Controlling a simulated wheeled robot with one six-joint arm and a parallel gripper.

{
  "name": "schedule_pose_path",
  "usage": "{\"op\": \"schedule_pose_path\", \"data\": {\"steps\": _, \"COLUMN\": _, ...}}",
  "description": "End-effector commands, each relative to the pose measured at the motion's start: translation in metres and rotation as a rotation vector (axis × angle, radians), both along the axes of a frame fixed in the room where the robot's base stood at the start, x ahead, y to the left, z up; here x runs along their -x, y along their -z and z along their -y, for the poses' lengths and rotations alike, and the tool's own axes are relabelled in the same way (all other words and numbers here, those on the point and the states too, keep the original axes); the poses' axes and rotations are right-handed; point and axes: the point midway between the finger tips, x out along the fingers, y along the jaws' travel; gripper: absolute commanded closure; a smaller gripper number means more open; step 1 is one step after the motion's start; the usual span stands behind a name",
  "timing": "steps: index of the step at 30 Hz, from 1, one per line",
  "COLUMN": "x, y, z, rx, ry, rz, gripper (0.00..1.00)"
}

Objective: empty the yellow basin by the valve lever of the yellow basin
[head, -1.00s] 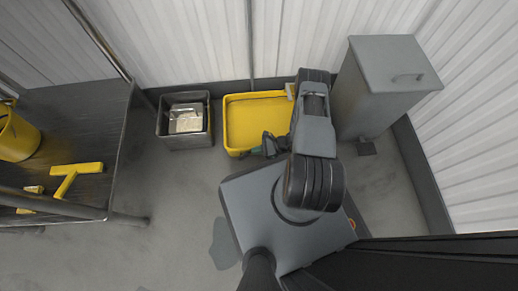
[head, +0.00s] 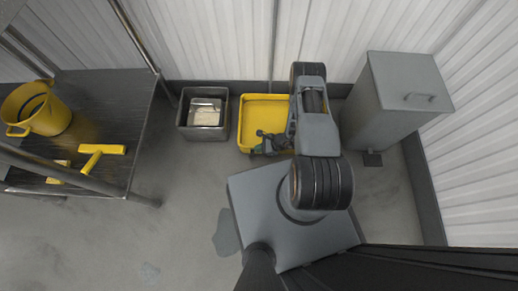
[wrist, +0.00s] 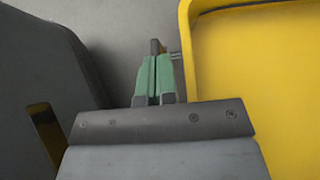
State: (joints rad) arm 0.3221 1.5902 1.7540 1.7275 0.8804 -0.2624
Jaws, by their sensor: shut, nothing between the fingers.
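The yellow basin (head: 265,109) stands on the floor against the back wall, right of a grey metal bin. Its inside looks bare in the part that shows; my arm covers its right side. In the wrist view the yellow rim (wrist: 187,50) runs along the right. A short metal stub leaves its side, with a dark upright piece (wrist: 155,46), seemingly the valve lever, at its end. My gripper (wrist: 153,80) has green fingers, shut and empty, just in front of that piece; I cannot tell if they touch. In the head view my gripper (head: 262,148) is at the basin's near edge.
A metal bin (head: 182,118) holding a pale block or container stands left of the basin. A tall grey pedal bin (head: 385,100) stands right. A dark table (head: 110,105) with a yellow jug (head: 45,112) and yellow tool (head: 100,151) is at left. Floor between is clear, with a wet-looking patch (head: 228,235).

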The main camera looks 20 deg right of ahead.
Motion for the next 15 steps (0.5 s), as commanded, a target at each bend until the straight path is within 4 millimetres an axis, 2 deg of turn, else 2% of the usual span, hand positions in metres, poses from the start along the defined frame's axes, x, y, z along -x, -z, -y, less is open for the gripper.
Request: {"op": "schedule_pose_path", "data": {"steps": 15, "x": -0.0022, "y": -0.002, "z": -0.0037, "rx": -0.003, "ry": 0.004, "rz": 0.002, "gripper": 1.0}}
